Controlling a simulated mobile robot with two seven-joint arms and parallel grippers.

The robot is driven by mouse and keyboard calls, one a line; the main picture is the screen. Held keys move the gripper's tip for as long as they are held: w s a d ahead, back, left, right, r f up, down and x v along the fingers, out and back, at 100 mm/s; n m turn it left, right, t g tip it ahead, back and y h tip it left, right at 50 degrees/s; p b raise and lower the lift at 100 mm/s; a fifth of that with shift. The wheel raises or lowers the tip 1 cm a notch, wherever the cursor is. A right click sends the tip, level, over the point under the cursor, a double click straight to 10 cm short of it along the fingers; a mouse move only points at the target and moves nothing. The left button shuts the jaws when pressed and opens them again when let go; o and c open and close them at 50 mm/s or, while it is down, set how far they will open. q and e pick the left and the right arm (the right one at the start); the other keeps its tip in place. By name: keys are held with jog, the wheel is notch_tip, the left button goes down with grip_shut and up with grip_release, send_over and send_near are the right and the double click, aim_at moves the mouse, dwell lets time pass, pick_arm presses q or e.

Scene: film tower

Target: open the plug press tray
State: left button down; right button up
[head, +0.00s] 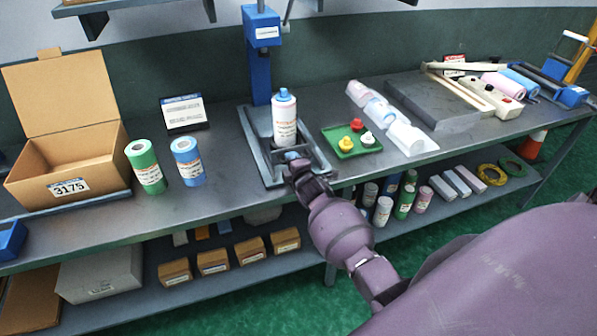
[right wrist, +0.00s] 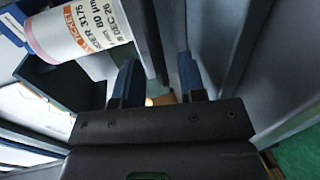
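The plug press has a blue column (head: 262,60) and a grey base tray (head: 257,170) on the bench. A white labelled roll with a blue top (head: 285,122) stands upright on the tray; its label also shows in the right wrist view (right wrist: 85,25). My right gripper (head: 292,157) is at the tray's front end, below the roll. In the right wrist view its two fingers (right wrist: 157,88) are apart, with a gap between them. Whether they touch a tray handle is hidden. My left gripper is not in view.
An open cardboard box (head: 65,165), a green roll (head: 146,167) and a blue roll (head: 188,161) stand left of the press. A green tray with plugs (head: 340,150) and clear packs (head: 410,138) lie right of it. A lower shelf (head: 120,300) holds boxes and rolls.

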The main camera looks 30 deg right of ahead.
jog(key=v, duration=1)
jog(key=shift+p, duration=0.35)
jog(key=s+a+f+m+g+y, duration=0.1)
jog(key=s+m, duration=0.3)
jog(key=s, duration=0.4)
jog(key=s+a+f+m+g+y, duration=0.1)
jog(key=s+a+f+m, duration=0.3)
jog(key=s, duration=0.4)
jog(key=s+a+f+m+g+y, duration=0.1)
jog(key=s+a+f+m, duration=0.1)
jog(key=s+m, duration=0.4)
jog(key=shift+s+a+f+g+y, duration=0.3)
jog(key=shift+s+f, duration=0.45)
jog(key=shift+s, duration=0.3)
